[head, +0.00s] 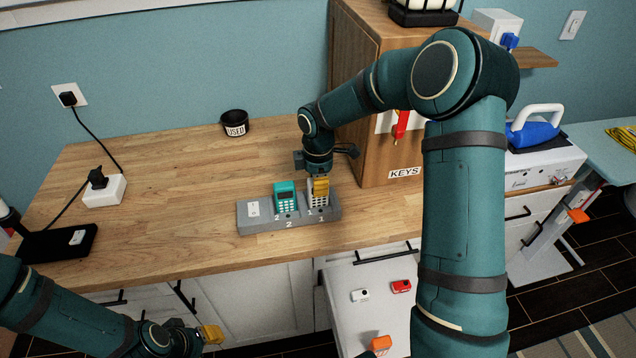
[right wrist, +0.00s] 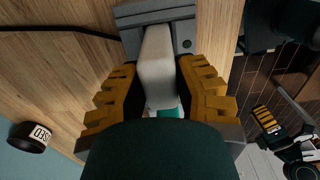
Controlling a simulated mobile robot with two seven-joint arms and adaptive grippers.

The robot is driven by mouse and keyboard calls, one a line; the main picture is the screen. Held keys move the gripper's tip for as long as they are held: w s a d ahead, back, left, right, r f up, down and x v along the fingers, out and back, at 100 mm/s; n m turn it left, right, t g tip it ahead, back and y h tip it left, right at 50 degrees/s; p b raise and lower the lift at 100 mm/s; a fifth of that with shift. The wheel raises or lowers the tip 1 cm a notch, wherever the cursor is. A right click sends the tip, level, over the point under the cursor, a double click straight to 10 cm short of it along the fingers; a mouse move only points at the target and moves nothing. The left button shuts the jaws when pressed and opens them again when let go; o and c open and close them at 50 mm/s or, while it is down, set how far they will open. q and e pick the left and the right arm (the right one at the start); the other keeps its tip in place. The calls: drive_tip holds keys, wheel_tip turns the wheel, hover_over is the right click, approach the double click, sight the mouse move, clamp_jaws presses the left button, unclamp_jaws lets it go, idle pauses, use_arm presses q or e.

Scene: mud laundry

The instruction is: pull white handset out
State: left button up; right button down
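The white handset (head: 318,200) stands upright in the right-hand slot of the grey dock (head: 262,223) on the wooden counter. My right gripper (head: 320,186) is over its upper part from above. In the right wrist view the white handset (right wrist: 158,65) is between the two yellow fingers of that gripper (right wrist: 158,75); whether both pads press on it is unclear. A teal handset (head: 285,195) stands in the slot to its left; only a sliver of it shows in the right wrist view (right wrist: 168,112). My left gripper (head: 212,334) is low at the bottom left, away from the dock, its opening unclear.
A wooden KEYS cabinet (head: 372,150) stands close right of the dock. A black USED cup (head: 234,122) is at the back. A white charger block (head: 105,190) and black pad (head: 60,243) are at left. Below the front edge are small white (head: 360,295) and red (head: 401,286) items.

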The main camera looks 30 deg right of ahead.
drive_tip(key=shift+r, duration=0.2)
idle(0.7)
drive_tip(key=shift+r+p, duration=3.05)
drive_tip(key=shift+r, duration=0.9)
